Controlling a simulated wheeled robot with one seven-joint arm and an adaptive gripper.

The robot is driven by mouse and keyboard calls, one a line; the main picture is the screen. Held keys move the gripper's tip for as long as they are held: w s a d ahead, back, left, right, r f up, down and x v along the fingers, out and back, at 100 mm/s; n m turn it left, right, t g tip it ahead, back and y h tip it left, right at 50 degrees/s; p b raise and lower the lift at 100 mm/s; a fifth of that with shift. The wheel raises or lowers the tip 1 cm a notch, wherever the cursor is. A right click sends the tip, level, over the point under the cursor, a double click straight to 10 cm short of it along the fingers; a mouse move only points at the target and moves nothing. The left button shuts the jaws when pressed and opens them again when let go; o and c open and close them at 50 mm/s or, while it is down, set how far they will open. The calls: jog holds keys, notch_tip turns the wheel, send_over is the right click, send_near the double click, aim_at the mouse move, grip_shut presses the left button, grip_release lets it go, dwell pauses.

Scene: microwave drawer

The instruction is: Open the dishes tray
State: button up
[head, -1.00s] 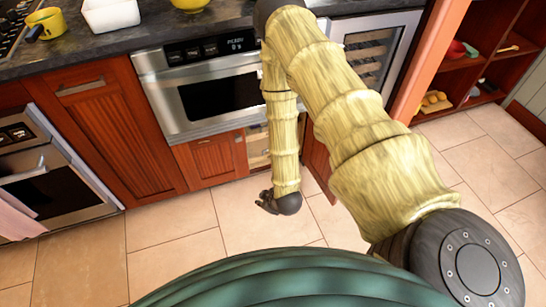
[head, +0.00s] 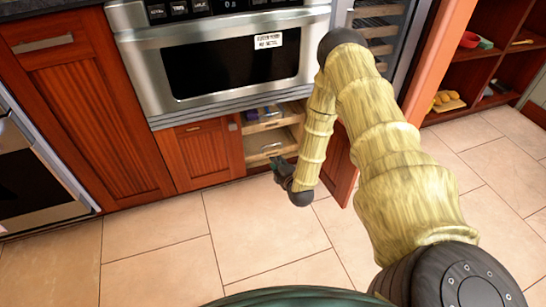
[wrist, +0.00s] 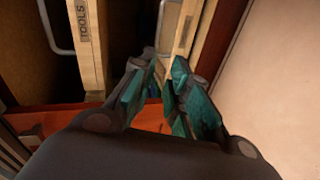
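Two wooden pull-out trays sit in the open cabinet under the microwave. The upper tray (head: 268,122) holds small dark and purplish items. In the wrist view a tray front (wrist: 86,40) reads "TOOLS" and has a metal handle (wrist: 52,30). The lower tray (head: 262,151) has a metal handle; its front (wrist: 187,30) shows in the wrist view with a label too small to read. I cannot read "dishes" on any tray. My gripper (head: 281,168) is just in front of the lower tray. In the wrist view its teal-padded fingers (wrist: 166,68) are apart, with a narrow gap and nothing held.
The microwave drawer (head: 225,60) is above the cabinet. A closed cabinet door (head: 208,155) is left of the trays, and an open door (head: 338,165) stands out on the right, close to my arm. The tiled floor (head: 170,240) in front is clear.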

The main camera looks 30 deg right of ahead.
jog(key=shift+n+t+h, duration=0.4)
jog(key=shift+n+t, duration=0.1)
jog(key=shift+n, duration=0.1)
jog(key=shift+s+d+f+b+x, duration=0.15)
jog(key=shift+d+b+x, duration=0.3)
jog(key=shift+b+x, duration=1.2)
jog(key=shift+s+d+f+b+x, duration=0.1)
jog(key=shift+d+b+x, duration=0.45)
jog(key=shift+x, duration=2.15)
jog(key=shift+s+d+f+b+x, duration=0.15)
jog(key=shift+d+b+x, duration=0.2)
jog(key=shift+b+x, duration=1.35)
jog(key=shift+w+d+f+p, duration=0.1)
jog(key=shift+w+p, duration=0.35)
jog(key=shift+p, duration=0.1)
grip_shut()
